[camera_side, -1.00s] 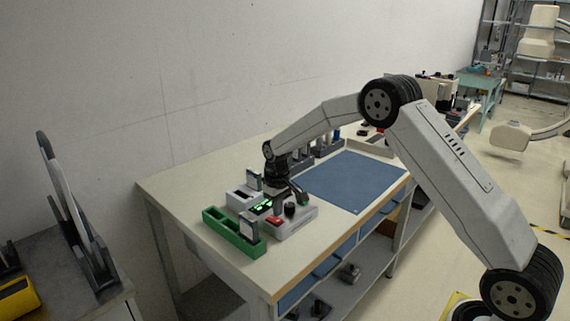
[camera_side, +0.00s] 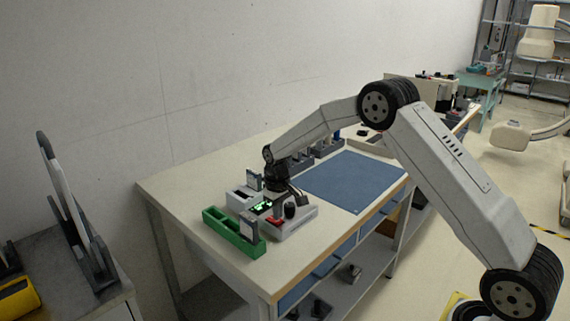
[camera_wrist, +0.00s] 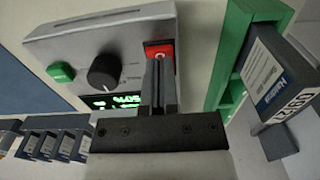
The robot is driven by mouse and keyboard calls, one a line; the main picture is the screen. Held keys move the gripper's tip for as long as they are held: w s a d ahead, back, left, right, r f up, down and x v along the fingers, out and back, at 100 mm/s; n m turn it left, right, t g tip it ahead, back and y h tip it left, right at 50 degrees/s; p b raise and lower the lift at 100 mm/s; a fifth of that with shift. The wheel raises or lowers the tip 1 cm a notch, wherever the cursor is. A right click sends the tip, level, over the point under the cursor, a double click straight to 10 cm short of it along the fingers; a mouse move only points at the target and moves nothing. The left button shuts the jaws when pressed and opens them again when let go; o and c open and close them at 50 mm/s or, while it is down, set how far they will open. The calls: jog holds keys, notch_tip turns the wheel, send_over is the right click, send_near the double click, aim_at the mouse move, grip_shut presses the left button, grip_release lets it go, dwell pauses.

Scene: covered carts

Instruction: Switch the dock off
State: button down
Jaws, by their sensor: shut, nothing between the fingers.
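The dock (camera_wrist: 90,42) is a pale grey box with a green button (camera_wrist: 61,72), a black knob (camera_wrist: 104,72), a red button (camera_wrist: 160,49) and a lit green display (camera_wrist: 115,101). In the side view the dock (camera_side: 297,225) stands on the bench. My gripper (camera_wrist: 158,62) is shut and empty, its fingertips right at the red button and covering part of it. Whether they touch or press it I cannot tell. In the side view my gripper (camera_side: 277,212) points down over the dock's left part, beside the knob (camera_side: 290,211).
A green tray (camera_side: 232,236) holding a labelled box (camera_wrist: 275,75) stands close beside the dock. A white holder (camera_side: 238,199) is behind it. Several dark labelled boxes (camera_wrist: 48,145) show in the wrist view. The blue mat (camera_side: 350,180) is clear.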

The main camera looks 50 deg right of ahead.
jog(key=shift+f, duration=0.45)
dwell(0.4)
jog(key=shift+r, duration=3.5)
jog(key=shift+s, duration=0.1)
jog(key=shift+s+a+r, duration=0.1)
jog(key=s+a+t, duration=0.1)
jog(key=s+a, duration=0.2)
jog(key=s, duration=0.9)
jog(key=s+a+f+t, duration=0.1)
jog(key=s+a, duration=0.3)
jog(key=s, duration=0.9)
jog(key=shift+s+t, duration=0.25)
jog(key=shift+t, duration=0.05)
